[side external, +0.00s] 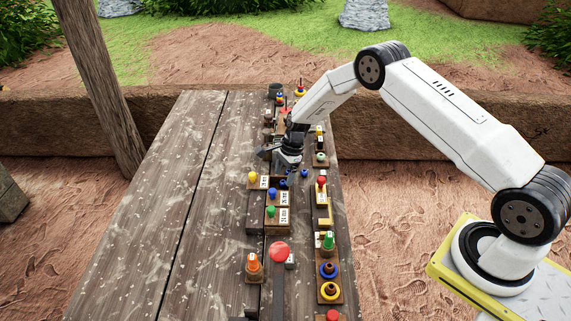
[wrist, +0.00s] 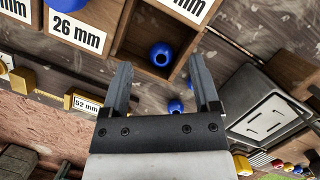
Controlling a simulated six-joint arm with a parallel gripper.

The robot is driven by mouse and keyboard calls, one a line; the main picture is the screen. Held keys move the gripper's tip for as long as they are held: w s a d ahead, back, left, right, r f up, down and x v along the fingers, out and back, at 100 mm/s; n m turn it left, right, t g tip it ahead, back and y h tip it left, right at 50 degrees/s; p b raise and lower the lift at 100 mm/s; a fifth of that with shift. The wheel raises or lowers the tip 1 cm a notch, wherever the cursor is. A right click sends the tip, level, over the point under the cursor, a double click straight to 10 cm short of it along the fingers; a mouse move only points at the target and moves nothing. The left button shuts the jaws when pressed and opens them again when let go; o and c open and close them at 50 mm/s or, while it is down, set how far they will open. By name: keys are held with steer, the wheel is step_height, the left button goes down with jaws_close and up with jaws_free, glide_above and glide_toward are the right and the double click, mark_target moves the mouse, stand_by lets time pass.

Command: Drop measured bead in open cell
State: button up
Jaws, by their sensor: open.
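My gripper (wrist: 160,64) is open, its two fingers apart, with nothing touching both. In the wrist view a blue bead with a hole (wrist: 161,54) shows beyond the fingertips, inside the outline of a square wooden open cell (wrist: 137,30). It appears to lie in the cell near its lower corner. Another blue bead (wrist: 175,106) shows lower down between the fingers, outside the cell, and a further blue piece is partly hidden by the right finger. In the side view my gripper (side external: 286,160) is low over the table, and blue beads (side external: 304,172) show beside it; the cell is hard to make out.
A "26 mm" label (wrist: 77,30) and a "52 mm" label (wrist: 87,103) mark neighbouring blocks. A grey framed panel marked 1 (wrist: 268,120) is at right. A red button (side external: 279,252) and orange cone (side external: 253,264) stand nearer. The left side of the table (side external: 160,220) is clear.

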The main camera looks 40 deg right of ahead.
steer(key=v, duration=0.7)
steer(key=shift+r, duration=0.25)
stand_by(0.4)
steer(key=s+a+r+n+h, duration=0.1)
steer(key=s+a+r+n, duration=0.1)
steer(key=s+r+n, duration=0.2)
steer(key=s+a+r+n+t+h, duration=0.1)
steer(key=s+a+r+n, duration=0.1)
steer(key=s+r+n, duration=0.3)
steer(key=s+a+r+n+t+h, duration=0.1)
steer(key=s+r+n, duration=0.3)
steer(key=s+n, duration=0.7)
steer(key=s+a, duration=0.1)
steer(key=s, duration=0.5)
steer(key=shift+s+a+r, duration=0.15)
steer(key=shift+r, duration=0.2)
